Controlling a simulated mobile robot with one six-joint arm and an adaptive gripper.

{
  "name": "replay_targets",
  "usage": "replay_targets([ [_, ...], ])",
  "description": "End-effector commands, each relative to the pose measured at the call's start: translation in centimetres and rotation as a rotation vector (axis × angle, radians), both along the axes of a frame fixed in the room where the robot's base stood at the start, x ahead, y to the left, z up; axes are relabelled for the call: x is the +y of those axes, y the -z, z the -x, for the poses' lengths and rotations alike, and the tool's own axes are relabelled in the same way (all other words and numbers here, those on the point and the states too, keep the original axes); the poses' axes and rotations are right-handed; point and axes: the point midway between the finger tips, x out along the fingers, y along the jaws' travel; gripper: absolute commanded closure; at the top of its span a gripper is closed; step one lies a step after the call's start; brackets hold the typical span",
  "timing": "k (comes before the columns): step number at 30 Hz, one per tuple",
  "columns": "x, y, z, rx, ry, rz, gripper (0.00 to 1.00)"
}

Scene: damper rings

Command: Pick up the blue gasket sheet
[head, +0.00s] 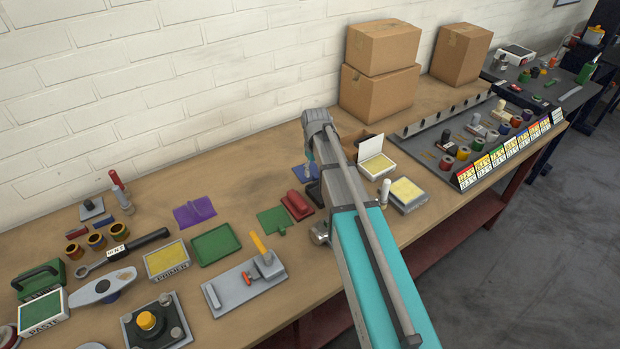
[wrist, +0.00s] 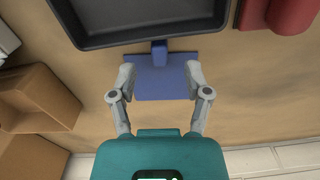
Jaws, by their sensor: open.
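The blue gasket sheet (wrist: 160,88) lies flat on the wooden bench in the wrist view, with a small raised tab (wrist: 159,52) at its edge nearest a black tray. In the head view only part of the blue sheet (head: 299,174) shows beside my arm; the rest is hidden. My gripper (wrist: 160,76) is open and empty, its two fingers spread on the left and right over the sheet's sides. The tab stands between and slightly beyond the fingertips. I cannot tell the exact height of the fingers above the sheet.
The black tray (wrist: 140,38) is just beyond the tab. A red object (wrist: 290,14) sits at top right, also seen in the head view (head: 297,205). A cardboard box (wrist: 38,98) stands at left. Bare bench lies right of the sheet, with the white wall (wrist: 270,160) close behind.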

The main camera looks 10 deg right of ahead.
Motion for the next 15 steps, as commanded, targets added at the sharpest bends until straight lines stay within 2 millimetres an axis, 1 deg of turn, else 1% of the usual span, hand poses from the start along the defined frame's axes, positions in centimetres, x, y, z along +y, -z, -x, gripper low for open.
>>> replay_targets([
  [1,0.0,0.8,0.0,0.000,0.000,0.000,0.37],
  [6,0.0,2.1,0.0,0.000,0.000,0.000,0.37],
  [10,0.0,2.6,0.0,0.000,0.000,0.000,0.37],
  [15,-0.1,2.9,0.0,0.000,0.000,0.000,0.37],
])
